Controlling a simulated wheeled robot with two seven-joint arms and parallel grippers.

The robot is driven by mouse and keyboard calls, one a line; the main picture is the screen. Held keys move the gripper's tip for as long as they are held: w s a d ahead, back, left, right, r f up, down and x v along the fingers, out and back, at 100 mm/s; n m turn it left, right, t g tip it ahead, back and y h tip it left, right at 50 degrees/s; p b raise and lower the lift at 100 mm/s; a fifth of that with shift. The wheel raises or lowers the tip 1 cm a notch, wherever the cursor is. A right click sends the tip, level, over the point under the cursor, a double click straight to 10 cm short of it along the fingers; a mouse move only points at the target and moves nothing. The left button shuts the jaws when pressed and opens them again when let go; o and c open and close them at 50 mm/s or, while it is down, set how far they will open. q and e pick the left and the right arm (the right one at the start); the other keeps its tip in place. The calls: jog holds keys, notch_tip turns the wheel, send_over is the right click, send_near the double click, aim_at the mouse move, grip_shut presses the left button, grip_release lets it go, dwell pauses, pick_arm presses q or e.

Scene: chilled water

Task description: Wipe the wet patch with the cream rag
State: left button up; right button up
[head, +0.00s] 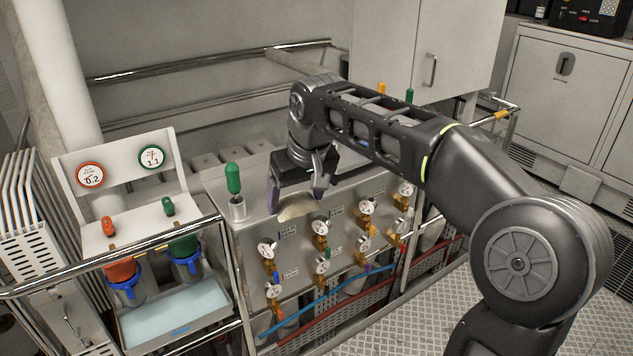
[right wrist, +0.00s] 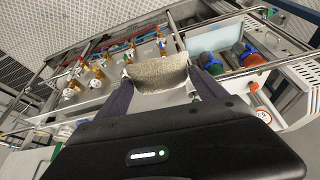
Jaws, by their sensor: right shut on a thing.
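The cream rag (head: 297,208) hangs between the fingers of my right gripper (head: 295,200), at the front top edge of the steel cabinet with the gauges. In the right wrist view the rag (right wrist: 158,76) spans the gap between the two dark fingers (right wrist: 160,90), and my right gripper is shut on it. I cannot tell whether the rag touches the cabinet. I cannot make out a distinct wet patch; my gripper and the rag hide part of the cabinet top. My left gripper is not in view.
A green-handled tool (head: 233,180) stands in a metal cup left of my gripper. Several gauges with brass valves (head: 320,228) stick out of the cabinet front below the rag.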

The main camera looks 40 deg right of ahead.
aim_at(282, 202)
jog(key=a+f, duration=0.1)
jog(key=w+a+f, duration=0.1)
jog(key=a+f, duration=0.1)
jog(key=shift+w+f, duration=0.2)
jog(key=shift+w, duration=0.15)
jog(key=a+f+n, duration=0.1)
jog(key=a+f, duration=0.7)
jog(key=a, duration=0.2)
jog(key=shift+w+a+f+y, duration=0.2)
jog(key=shift+w+a+y, duration=0.1)
jog(key=shift+w, duration=0.05)
